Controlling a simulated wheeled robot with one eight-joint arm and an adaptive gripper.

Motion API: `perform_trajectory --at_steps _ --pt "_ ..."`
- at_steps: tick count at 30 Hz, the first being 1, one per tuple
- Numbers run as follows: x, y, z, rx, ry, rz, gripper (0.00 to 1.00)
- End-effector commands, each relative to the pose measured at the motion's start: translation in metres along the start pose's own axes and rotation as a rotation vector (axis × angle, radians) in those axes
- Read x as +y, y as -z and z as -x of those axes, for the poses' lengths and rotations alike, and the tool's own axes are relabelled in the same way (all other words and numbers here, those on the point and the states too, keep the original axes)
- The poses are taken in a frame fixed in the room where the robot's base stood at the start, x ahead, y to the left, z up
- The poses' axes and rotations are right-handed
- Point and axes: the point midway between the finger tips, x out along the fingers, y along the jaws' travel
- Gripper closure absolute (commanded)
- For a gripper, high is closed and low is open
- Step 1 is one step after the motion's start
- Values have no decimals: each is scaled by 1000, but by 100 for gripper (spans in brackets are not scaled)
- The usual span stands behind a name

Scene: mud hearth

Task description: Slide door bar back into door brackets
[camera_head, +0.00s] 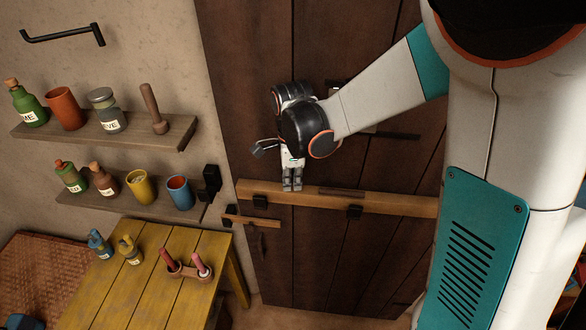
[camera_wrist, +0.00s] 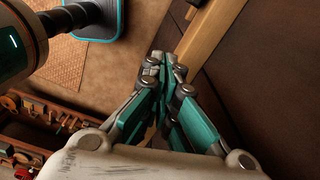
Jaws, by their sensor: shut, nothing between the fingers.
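The door bar (camera_head: 395,203) is a long, light wooden beam lying across the dark plank door. It also shows in the wrist view (camera_wrist: 212,30). Black door brackets hold it at the left (camera_head: 260,201) and middle (camera_head: 354,211). A larger black bracket (camera_head: 211,180) is on the wall to the left, apart from the bar's left end. My gripper (camera_head: 292,187) is shut and empty, pointing down at the bar's upper edge near its left end. I cannot tell whether the fingertips touch the bar. My arm hides the bar's right end.
Two wall shelves (camera_head: 110,134) with jars and cups stand left of the door. A yellow table (camera_head: 140,290) with small bottles and a pestle holder stands below them. A small wooden latch piece (camera_head: 250,221) sits under the bar's left end. The door's lower part is clear.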

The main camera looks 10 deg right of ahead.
Motion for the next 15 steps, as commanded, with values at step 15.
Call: perform_trajectory --at_steps 15 --pt "0 32 -43 0 0 -2 100"
